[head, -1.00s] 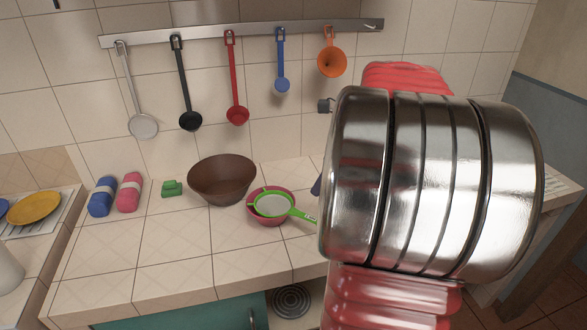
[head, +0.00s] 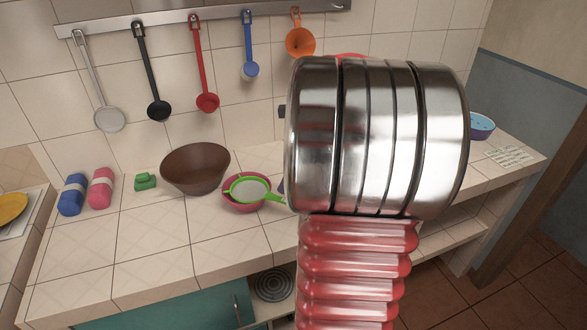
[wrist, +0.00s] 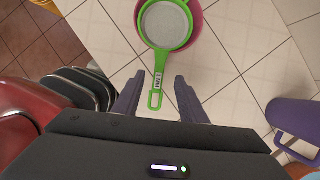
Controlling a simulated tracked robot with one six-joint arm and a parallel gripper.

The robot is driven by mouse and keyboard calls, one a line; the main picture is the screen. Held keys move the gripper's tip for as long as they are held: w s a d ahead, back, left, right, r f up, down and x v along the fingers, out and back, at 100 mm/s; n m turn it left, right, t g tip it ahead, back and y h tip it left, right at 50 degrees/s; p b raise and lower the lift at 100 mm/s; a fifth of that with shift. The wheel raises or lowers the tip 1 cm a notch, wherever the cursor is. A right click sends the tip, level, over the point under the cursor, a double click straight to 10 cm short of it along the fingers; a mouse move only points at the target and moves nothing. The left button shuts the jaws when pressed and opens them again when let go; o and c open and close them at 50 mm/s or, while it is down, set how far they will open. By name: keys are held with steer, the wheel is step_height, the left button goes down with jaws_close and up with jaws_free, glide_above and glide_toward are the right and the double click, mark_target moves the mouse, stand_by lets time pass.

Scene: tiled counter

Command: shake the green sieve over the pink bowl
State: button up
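The green sieve (head: 250,189) rests over the pink bowl (head: 240,206) on the tiled counter, its handle pointing right toward my arm. In the wrist view the sieve (wrist: 164,24) is at the top, with the pink bowl (wrist: 197,20) showing around its mesh. My gripper (wrist: 159,80) is open, with the sieve's handle between its two dark fingers in the picture. A gap shows on each side of the handle; I cannot tell the height difference. In the head view my arm hides most of the gripper.
A brown bowl (head: 195,170) stands left of the pink bowl, with a green item (head: 145,181) and blue and pink rolls (head: 72,195) further left. Utensils hang from a wall rail (head: 180,20). A purple container (wrist: 296,118) stands right in the wrist view. The front left counter is clear.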

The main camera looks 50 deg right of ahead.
mark_target(278, 198)
steer(key=x, duration=0.7)
steer(key=shift+w+f, duration=0.1)
steer(key=shift+f, duration=0.1)
steer(key=shift+c, duration=0.7)
jaws_close()
steer(key=shift+r, duration=0.1)
steer(key=shift+w+r, duration=0.25)
steer(key=shift+r, duration=0.55)
steer(key=shift+w+r, duration=0.2)
steer(key=shift+r, duration=0.6)
steer(key=shift+w+r, duration=0.25)
steer(key=shift+r, duration=0.55)
